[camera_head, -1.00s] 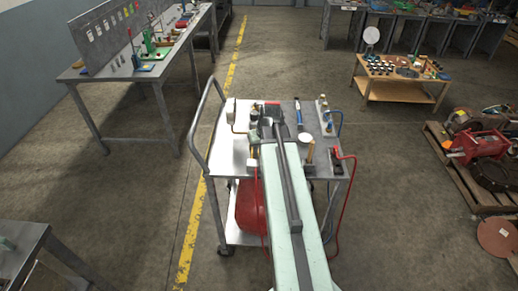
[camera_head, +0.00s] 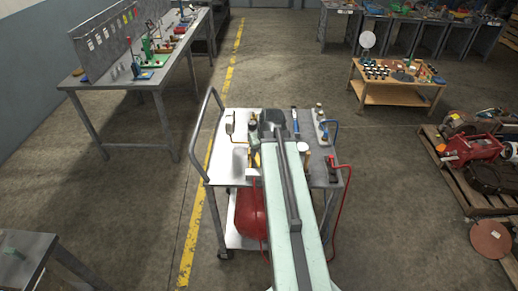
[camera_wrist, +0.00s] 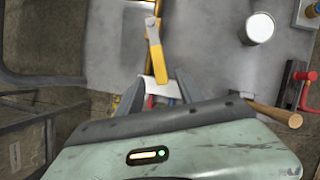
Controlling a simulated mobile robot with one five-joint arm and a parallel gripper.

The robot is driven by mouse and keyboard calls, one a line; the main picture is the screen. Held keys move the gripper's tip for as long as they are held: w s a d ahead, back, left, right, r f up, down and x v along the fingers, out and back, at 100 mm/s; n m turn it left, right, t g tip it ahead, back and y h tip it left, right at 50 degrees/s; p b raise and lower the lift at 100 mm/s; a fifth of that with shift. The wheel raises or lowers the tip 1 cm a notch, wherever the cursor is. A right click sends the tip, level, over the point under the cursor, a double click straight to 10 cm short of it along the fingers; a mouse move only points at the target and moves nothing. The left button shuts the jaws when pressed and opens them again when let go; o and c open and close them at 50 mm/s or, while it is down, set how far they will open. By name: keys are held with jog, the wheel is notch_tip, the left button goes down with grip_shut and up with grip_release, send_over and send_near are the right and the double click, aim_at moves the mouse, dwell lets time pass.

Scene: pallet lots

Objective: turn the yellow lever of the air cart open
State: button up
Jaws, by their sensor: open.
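The air cart (camera_head: 225,165) stands ahead of me, with a grey metal top and a red tank (camera_head: 250,214) on its lower shelf. In the wrist view, the yellow lever (camera_wrist: 156,55) points down the picture toward my gripper (camera_wrist: 158,88), in line with a yellow pipe (camera_wrist: 157,8). My gripper is open, its two dark fingers spread to either side of the lever's lower end, without visible contact. A white piece and blue and red parts show between the fingers. In the head view my arm hides most of the lever's surroundings.
A white round cap (camera_wrist: 259,28) and a red-handled part (camera_wrist: 292,85) stand to the right on the cart top, near a wooden handle (camera_wrist: 275,114). The cart's push rail (camera_head: 200,130) is at its left. A steel table (camera_head: 125,80) stands farther left.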

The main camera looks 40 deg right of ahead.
jog(key=shift+s+r, duration=0.25)
jog(key=shift+r, duration=0.35)
jog(key=shift+c, duration=0.3)
